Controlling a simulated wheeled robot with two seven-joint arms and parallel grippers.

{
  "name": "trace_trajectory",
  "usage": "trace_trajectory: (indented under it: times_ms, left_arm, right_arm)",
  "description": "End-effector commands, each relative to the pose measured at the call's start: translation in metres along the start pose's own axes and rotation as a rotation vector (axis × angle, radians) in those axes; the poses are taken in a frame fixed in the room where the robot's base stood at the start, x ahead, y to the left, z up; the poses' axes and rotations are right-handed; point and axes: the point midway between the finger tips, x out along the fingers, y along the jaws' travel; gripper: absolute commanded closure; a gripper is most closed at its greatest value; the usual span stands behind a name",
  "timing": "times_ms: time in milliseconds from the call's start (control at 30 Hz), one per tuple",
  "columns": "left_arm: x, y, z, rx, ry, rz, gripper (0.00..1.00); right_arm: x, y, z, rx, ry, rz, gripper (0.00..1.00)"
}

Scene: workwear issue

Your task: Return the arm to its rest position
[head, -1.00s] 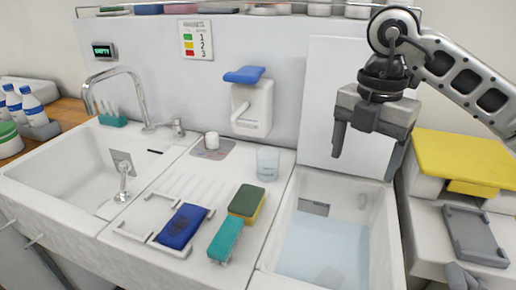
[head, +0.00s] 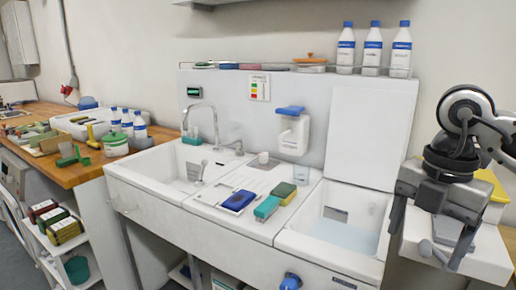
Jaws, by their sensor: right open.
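My right gripper (head: 442,254) is at the right edge of the head view, its two dark fingers pointing down and apart, with nothing between them. Part of my right arm shows above it and runs out of the picture to the right. The gripper hangs in front of the white ledge (head: 484,258), to the right of the water-filled basin (head: 345,236). I cannot tell how far it is from the ledge. My left gripper is not in view.
The sink unit has an empty basin (head: 165,178), a tap (head: 215,122), a blue sponge (head: 238,200), a teal sponge (head: 266,208) and a green-yellow sponge (head: 284,193). A wooden counter (head: 75,175) with bottles stands left. A yellow item (head: 494,184) lies behind my gripper.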

Motion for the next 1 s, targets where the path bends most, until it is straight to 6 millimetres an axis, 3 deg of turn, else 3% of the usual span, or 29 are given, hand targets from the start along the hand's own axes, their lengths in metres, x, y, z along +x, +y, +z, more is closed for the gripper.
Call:
trace_trajectory:
  times_ms: [133,267,367,500,600,700,767,867,967,1000]
  left_arm:
    - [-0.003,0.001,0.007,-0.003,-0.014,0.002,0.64]
    - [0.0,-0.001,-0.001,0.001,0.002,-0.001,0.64]
    - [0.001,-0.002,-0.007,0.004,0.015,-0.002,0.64]
    - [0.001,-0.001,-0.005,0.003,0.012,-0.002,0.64]
    - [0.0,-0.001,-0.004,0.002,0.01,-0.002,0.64]
    - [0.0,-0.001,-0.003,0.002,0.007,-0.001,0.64]
    - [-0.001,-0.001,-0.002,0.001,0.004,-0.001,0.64]
    - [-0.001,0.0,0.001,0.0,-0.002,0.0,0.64]
    - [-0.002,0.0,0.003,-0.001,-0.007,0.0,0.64]
    - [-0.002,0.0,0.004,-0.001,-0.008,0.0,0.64]
  right_arm:
    - [0.025,0.016,-0.034,-0.135,0.149,0.043,0.23]
    - [0.043,0.029,-0.067,-0.246,0.292,0.103,0.23]
    - [0.054,0.039,-0.099,-0.332,0.428,0.168,0.23]
    - [0.066,0.053,-0.155,-0.446,0.691,0.318,0.23]
    - [0.062,0.064,-0.202,-0.488,0.942,0.504,0.23]
    - [0.047,0.078,-0.237,-0.422,1.212,0.773,0.23]
    - [0.036,0.088,-0.243,-0.317,1.338,0.948,0.23]
    - [0.032,0.105,-0.229,-0.032,1.459,1.218,0.23]
    - [0.054,0.117,-0.194,0.354,1.454,1.415,0.23]
    - [0.072,0.118,-0.178,0.525,1.415,1.463,0.23]
